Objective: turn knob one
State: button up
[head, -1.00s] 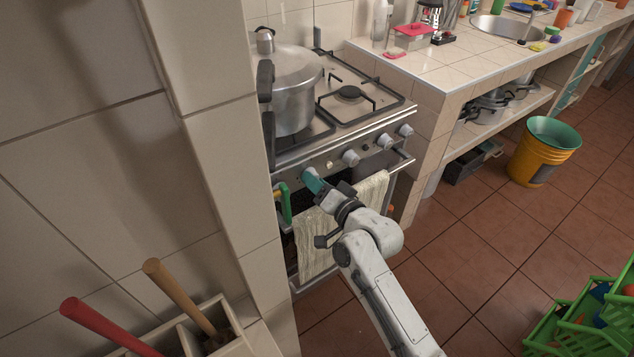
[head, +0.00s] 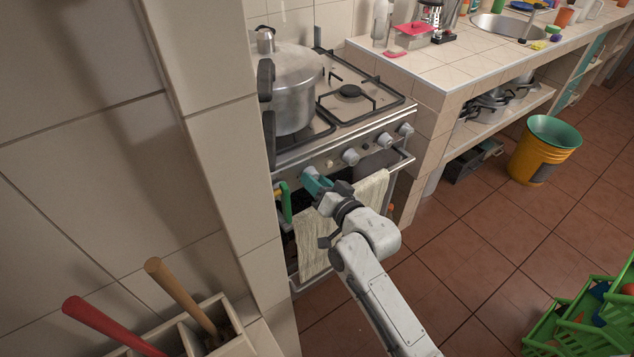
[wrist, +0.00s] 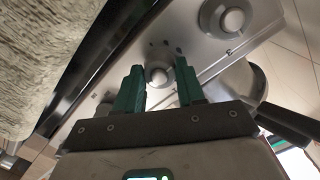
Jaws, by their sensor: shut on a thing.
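The stove's front panel (head: 335,162) has a row of grey knobs. My gripper (head: 314,182), with teal fingers, is at the leftmost visible knob (head: 308,171) and shut on it; the fingers cover part of this knob. In the wrist view, my gripper's two fingers (wrist: 160,82) stand on either side of a pale round knob end (wrist: 157,76). Another knob (head: 350,157) is to the right on the panel, apart from my gripper. The held knob's exact angle cannot be read.
A large metal pot (head: 291,92) stands on the stove. A pale towel (head: 318,240) hangs from the oven handle below my gripper. A green-handled item (head: 285,203) hangs close to the left. A tiled wall edge (head: 225,150) is left of the stove.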

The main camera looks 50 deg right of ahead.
jog(key=o, duration=1.1)
jog(key=shift+c, duration=0.2)
jog(key=shift+s, duration=0.1)
jog(key=v, duration=1)
jog(key=shift+s+b, duration=0.3)
jog(key=shift+b, duration=0.1)
jog(key=shift+a, duration=0.15)
jog(key=shift+c, duration=0.5)
grip_shut()
